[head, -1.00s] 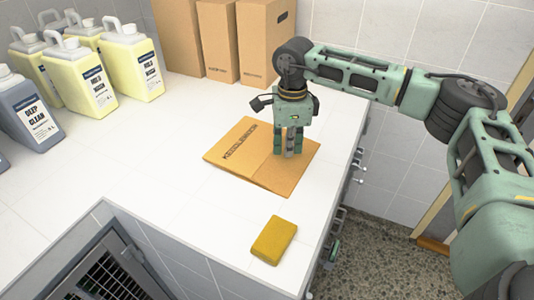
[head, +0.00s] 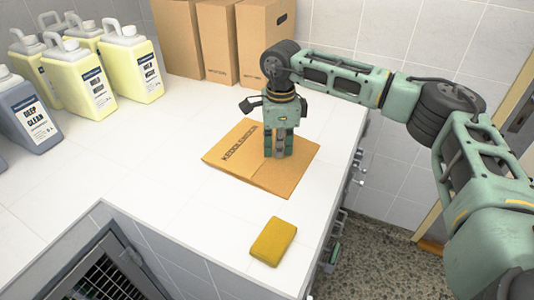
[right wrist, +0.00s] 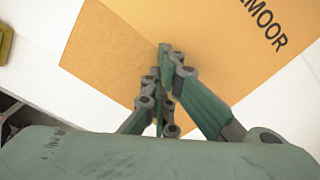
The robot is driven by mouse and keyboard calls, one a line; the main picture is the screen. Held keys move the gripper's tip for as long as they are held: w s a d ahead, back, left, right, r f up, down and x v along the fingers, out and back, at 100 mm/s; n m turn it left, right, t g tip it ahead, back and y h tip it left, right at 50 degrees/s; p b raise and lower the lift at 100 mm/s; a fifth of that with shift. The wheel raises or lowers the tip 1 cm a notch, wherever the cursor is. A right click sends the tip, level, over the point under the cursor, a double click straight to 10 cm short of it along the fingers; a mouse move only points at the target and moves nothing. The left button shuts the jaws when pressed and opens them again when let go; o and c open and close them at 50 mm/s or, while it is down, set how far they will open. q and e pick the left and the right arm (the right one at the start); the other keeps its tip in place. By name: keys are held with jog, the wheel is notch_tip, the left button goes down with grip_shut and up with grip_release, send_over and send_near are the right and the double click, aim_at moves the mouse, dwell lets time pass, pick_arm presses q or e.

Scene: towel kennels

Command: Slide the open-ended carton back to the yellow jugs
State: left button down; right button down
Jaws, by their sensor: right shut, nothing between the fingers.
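The carton (head: 242,160) is a flat-looking brown cardboard piece with dark printed lettering, lying on the white counter near its right edge. My right gripper (head: 278,155) points down over the carton's middle, with its fingers shut and nothing between them. In the right wrist view the fingertips (right wrist: 165,50) appear over the carton's plain brown surface (right wrist: 110,55); whether they touch it I cannot tell. The yellow jugs (head: 132,75) stand in a group at the back left, apart from the carton, with white counter between. My left gripper is not in view.
A grey-blue jug (head: 30,125) stands at the left. Tall brown cardboard boxes (head: 215,45) stand at the back wall. A yellow sponge-like block (head: 273,241) lies near the front edge. The counter between carton and jugs is clear.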

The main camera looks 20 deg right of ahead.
aim_at(228, 140)
jog(key=shift+w+a, duration=1.1)
jog(key=shift+w, duration=0.2)
jog(key=shift+w+a, duration=1.1)
jog(key=shift+w, duration=0.15)
jog(key=shift+w+a, duration=0.9)
jog(key=shift+a, duration=0.05)
jog(key=shift+w+a+p, duration=0.3)
jog(key=shift+w+a, duration=0.8)
jog(key=shift+w, duration=0.15)
jog(key=shift+w, duration=0.1)
jog(key=shift+w+a, duration=0.95)
jog(key=shift+w, duration=0.05)
